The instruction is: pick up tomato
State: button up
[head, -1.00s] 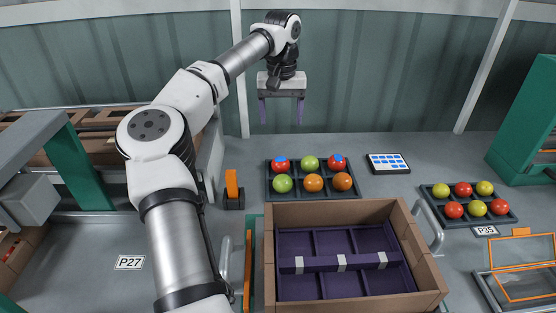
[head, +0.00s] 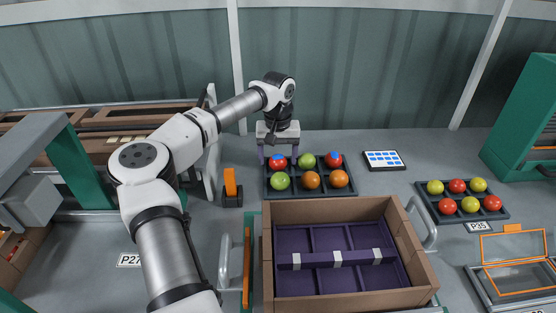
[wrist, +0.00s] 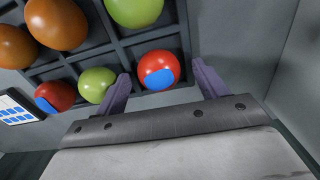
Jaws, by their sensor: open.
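A tray (head: 351,193) holds red, green and orange tomatoes in two rows. A red tomato (head: 278,165) with a blue patch sits in its back left compartment. My gripper (head: 279,153) is directly above and around this tomato, fingers pointing down. In the wrist view my gripper (wrist: 162,72) is open, and the red tomato (wrist: 158,77) shows between its two purple fingertips. I cannot tell whether either finger touches it. A green tomato (wrist: 97,84) lies close beside one finger. Another red tomato with a blue patch (head: 334,160) is at the tray's back right.
A cardboard box (head: 345,211) with a purple divided insert stands in front of the tray. A second tomato tray (head: 424,208) is at the right. A tablet (head: 383,160) lies behind, between the trays. An orange upright piece (head: 230,183) stands left of the first tray.

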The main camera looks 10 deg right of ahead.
jog(key=shift+f, duration=0.15)
jog(key=c, duration=0.8)
